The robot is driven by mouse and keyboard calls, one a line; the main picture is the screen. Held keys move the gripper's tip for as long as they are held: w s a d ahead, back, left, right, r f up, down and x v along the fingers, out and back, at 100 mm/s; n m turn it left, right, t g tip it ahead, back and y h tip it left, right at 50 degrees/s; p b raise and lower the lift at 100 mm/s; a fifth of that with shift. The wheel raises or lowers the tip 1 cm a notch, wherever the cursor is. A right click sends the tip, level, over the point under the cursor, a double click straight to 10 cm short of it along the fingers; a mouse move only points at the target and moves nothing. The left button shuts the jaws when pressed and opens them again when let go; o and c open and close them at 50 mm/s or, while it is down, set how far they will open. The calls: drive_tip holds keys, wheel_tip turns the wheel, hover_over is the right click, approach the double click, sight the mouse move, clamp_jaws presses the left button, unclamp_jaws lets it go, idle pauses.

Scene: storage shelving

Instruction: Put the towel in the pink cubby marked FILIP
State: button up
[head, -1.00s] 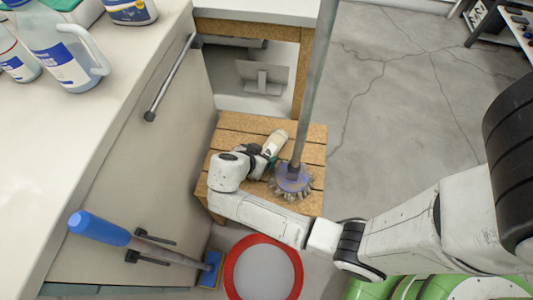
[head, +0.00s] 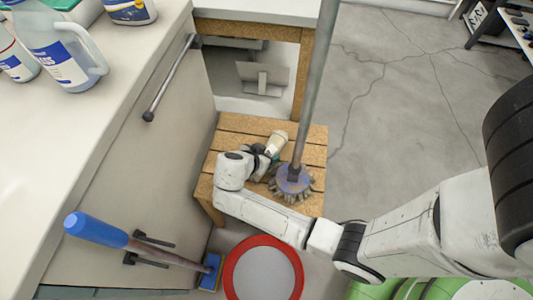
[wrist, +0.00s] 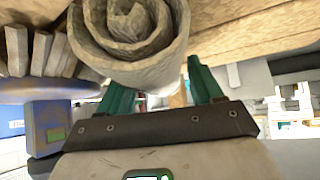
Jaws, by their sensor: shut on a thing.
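The towel (head: 277,139) is a pale beige roll at the wooden slatted stool (head: 233,122). In the wrist view the towel (wrist: 135,45) shows its spiral end close up, at the green fingers. My arm partly hides the gripper in the head view. I cannot tell whether the towel touches the slats. No pink cubby or FILIP mark is in view.
A brush head with grey prongs (head: 292,181) on an upright pole stands close right of the towel. A red-rimmed round container (head: 231,267) is below the stool. A blue-handled tool (head: 97,230) and white counter (head: 130,60) are left.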

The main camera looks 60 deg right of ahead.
drive_tip(key=shift+c, duration=0.4)
wheel_tip(320, 180, up, 9)
drive_tip(key=p, duration=0.3)
drive_tip(key=shift+r, duration=0.55)
